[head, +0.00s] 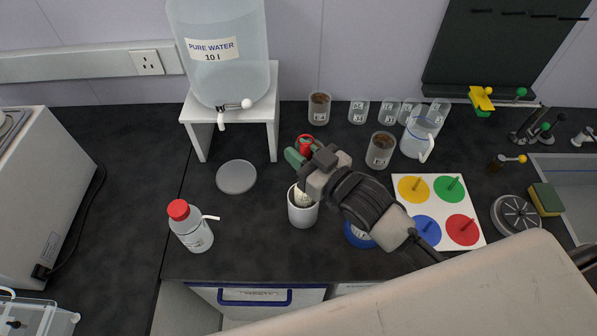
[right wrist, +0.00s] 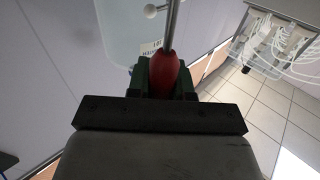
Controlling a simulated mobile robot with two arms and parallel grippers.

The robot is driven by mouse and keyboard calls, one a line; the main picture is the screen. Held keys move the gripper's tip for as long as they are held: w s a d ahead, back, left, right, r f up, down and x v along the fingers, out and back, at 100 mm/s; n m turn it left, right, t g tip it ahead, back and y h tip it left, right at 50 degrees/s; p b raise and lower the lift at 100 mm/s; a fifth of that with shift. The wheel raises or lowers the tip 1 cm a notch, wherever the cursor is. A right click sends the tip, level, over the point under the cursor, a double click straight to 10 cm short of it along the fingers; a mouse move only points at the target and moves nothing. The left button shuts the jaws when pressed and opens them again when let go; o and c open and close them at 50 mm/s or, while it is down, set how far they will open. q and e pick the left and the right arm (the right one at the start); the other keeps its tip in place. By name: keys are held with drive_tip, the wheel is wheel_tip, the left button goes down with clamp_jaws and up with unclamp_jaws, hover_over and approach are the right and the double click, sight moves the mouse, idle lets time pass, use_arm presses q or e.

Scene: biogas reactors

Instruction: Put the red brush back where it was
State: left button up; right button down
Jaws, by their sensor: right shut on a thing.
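My right gripper (head: 304,150) has green fingers and is shut on the red brush (head: 306,142), just above and behind a white cup (head: 303,213). In the right wrist view the fingers (right wrist: 163,78) close on the red handle (right wrist: 164,72), and a thin metal shaft runs up from it. A pale, rounded thing shows in the cup's mouth; I cannot tell if it is the brush's head. A white board (head: 443,195) carries yellow, green, blue and red discs, each with a peg in its own colour. My left gripper is not in view.
A water tank (head: 222,75) on a white stand (head: 272,115) is behind left. Brown-filled beakers (head: 381,150), a jug (head: 416,140) and a blue round thing (head: 358,238) are near my arm.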

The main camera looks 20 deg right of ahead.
drive_tip(key=shift+a+f, duration=0.1)
drive_tip(key=shift+f, duration=0.7)
drive_tip(key=shift+w+f, duration=0.1)
drive_tip(key=shift+f, duration=0.55)
wheel_tip(320, 180, down, 4)
drive_tip(key=shift+p, duration=0.4)
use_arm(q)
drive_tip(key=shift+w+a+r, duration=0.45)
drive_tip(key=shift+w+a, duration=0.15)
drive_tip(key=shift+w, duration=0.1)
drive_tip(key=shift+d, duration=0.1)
use_arm(e)
drive_tip(key=shift+f, duration=0.15)
drive_tip(key=c, duration=1)
unclamp_jaws()
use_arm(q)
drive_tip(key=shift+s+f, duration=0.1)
